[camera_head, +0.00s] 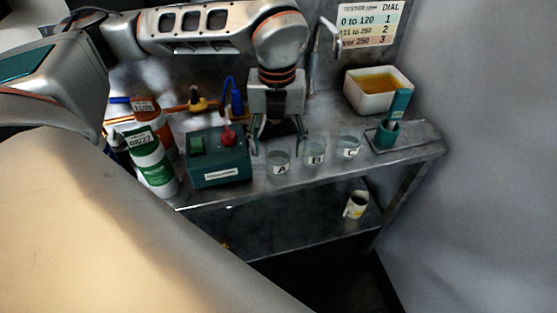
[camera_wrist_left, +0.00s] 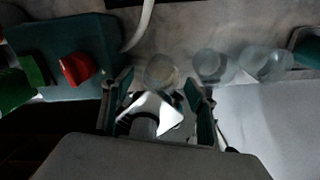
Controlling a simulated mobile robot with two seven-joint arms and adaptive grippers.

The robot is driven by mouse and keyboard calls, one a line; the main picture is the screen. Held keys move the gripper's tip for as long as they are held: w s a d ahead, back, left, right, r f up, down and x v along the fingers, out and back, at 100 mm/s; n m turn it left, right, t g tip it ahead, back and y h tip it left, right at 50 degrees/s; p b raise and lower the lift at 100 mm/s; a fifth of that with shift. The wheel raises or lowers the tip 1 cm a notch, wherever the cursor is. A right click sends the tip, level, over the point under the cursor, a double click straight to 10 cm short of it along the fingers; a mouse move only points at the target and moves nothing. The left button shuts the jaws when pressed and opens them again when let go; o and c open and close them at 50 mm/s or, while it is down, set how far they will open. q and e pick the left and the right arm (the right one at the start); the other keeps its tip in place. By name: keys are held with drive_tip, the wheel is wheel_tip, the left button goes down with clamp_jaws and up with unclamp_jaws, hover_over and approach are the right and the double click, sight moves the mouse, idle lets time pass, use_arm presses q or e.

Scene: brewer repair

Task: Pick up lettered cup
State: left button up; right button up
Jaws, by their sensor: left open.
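Three small clear cups stand in a row near the bench's front edge: cup A (camera_head: 279,162), cup B (camera_head: 314,153) and cup C (camera_head: 348,147). My left gripper (camera_head: 278,146) is open above and just behind cup A, its fingers spread to either side. In the left wrist view, the open left gripper (camera_wrist_left: 159,82) has one clear cup (camera_wrist_left: 160,70) between and beyond its fingertips. The other two cups (camera_wrist_left: 209,65) (camera_wrist_left: 258,62) stand to the right of it there. Their letters cannot be read in that view. My right gripper is out of view.
A green box (camera_head: 220,166) with a red knob stands left of cup A. Labelled bottles (camera_head: 150,160) are further left. A teal tester (camera_head: 386,135) stands on a tray right of cup C. A white tub (camera_head: 378,89) of amber liquid is behind. A mug (camera_head: 356,204) is on the lower shelf.

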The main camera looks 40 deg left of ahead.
use_arm(q)
drive_tip(key=shift+f, duration=1.45)
drive_tip(key=c, duration=1.3)
drive_tip(key=shift+r, duration=0.2)
drive_tip(key=shift+r+p, duration=0.75)
drive_tip(key=shift+r, duration=9.05)
